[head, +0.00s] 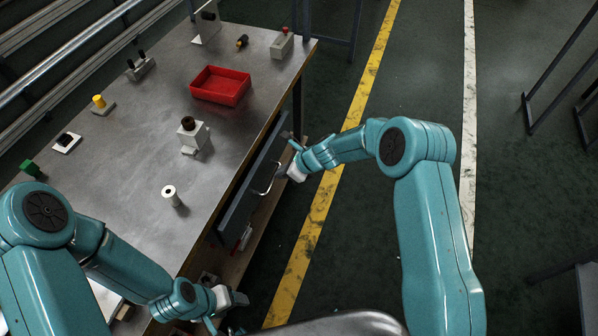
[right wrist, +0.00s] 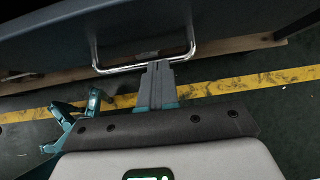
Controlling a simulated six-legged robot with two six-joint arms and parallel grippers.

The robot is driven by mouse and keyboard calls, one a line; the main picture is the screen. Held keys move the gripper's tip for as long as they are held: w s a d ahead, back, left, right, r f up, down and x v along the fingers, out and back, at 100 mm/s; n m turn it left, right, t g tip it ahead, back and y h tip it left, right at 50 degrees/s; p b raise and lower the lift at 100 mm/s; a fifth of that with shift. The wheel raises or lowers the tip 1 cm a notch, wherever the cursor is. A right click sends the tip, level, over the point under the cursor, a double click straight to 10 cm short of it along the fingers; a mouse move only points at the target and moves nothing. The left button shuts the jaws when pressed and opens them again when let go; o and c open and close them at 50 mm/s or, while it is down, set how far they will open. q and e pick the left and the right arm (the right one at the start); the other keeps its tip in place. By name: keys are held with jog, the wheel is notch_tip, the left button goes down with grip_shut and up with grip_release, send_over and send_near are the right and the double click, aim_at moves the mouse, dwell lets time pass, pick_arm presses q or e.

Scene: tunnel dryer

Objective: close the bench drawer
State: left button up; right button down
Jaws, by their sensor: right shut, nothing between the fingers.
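The bench drawer (head: 238,200) has a dark grey front with a bright bar handle (head: 267,180). It stands out a little from under the bench's edge. In the right wrist view the drawer front (right wrist: 200,22) fills the top and the handle (right wrist: 110,67) hangs below it. My right gripper (head: 290,150) is beside the drawer's far end. In the right wrist view its shut, empty fingers (right wrist: 157,66) overlap the handle's bar; I cannot tell if they touch. My left gripper (head: 228,308) is open and empty near the bench's front corner.
The metal bench top (head: 135,165) holds a red tray (head: 221,85), a white spool (head: 171,195), a grey block (head: 190,138) and several small parts. A lower wooden shelf (head: 262,215) runs under the drawer.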

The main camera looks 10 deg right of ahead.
jog(key=shift+w+a+p, duration=0.25)
jog(key=shift+w+a, duration=0.2)
jog(key=shift+a, duration=0.2)
jog(key=shift+w+a+p, duration=0.25)
jog(key=shift+w+a, duration=0.2)
jog(key=shift+a, duration=0.2)
jog(key=shift+d, duration=0.1)
